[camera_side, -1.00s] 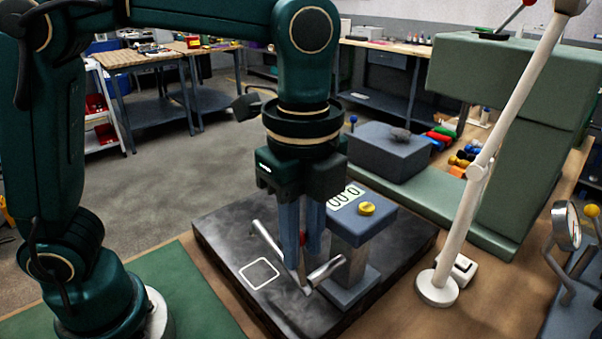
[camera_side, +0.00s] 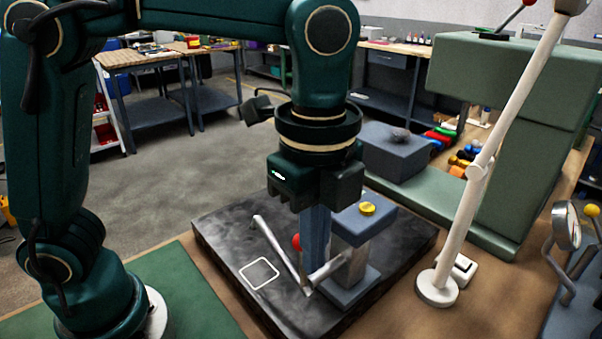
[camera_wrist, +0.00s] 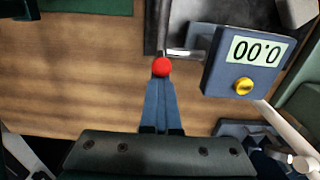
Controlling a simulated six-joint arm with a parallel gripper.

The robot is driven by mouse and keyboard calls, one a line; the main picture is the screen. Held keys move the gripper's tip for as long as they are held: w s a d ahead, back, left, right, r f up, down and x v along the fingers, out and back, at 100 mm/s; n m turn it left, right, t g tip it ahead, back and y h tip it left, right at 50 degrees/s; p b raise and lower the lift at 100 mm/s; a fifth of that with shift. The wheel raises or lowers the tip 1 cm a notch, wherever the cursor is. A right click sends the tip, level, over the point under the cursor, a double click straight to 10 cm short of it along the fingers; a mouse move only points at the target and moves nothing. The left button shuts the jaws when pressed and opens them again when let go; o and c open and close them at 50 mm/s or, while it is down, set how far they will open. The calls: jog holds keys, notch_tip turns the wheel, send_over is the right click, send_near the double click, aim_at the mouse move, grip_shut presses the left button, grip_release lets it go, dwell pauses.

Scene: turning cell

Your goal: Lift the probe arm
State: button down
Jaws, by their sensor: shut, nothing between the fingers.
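The probe arm (camera_side: 274,242) is a thin silver bar slanting over the dark plate; its low end meets a short metal rod (camera_side: 330,267) running to the grey-blue gauge block (camera_side: 363,225). A red ball (camera_side: 297,241) shows beside my fingers; the fingers hide how it joins the arm. My gripper (camera_side: 312,274) is shut and empty, pointing down just right of the ball, its tips low near the rod. In the wrist view the red ball (camera_wrist: 161,67) lies just beyond my fingertips (camera_wrist: 158,85); contact is unclear. The display (camera_wrist: 257,50) reads 0.00 above a yellow knob (camera_wrist: 243,86).
The dark plate (camera_side: 225,235) bears a white square outline (camera_side: 259,273) on its clear left part. A tall white post (camera_side: 465,200) leans on the right. A green machine body (camera_side: 530,150) and a dial gauge (camera_side: 566,226) stand farther right.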

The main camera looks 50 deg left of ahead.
jog(key=shift+d, duration=0.1)
jog(key=shift+d+f, duration=0.1)
jog(key=shift+d, duration=1)
jog(key=c, duration=0.9)
grip_release()
jog(key=shift+r, duration=4.5)
